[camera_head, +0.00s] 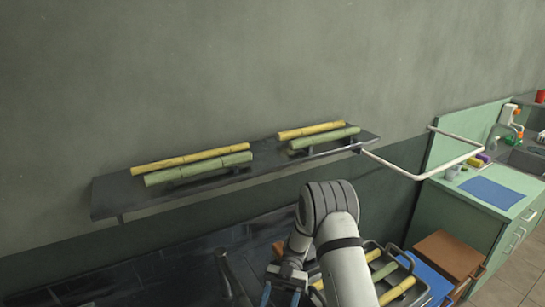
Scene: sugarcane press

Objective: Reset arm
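My arm (342,255) rises from the bottom edge and bends at a grey joint below the wall shelf. My gripper (281,296) points down at the bottom edge, left of the forearm. Its two blue fingers stand apart with nothing visible between them, and their tips are cut off by the frame. It is well below the shelf and touches no cane that I can see.
A dark wall shelf (115,196) holds yellow and green cane pieces on racks. A tray (412,266) with more cane lies right of my forearm, partly hidden. Near it are a brown box (450,255), a white wall rail (400,170) and a green sink counter (458,203).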

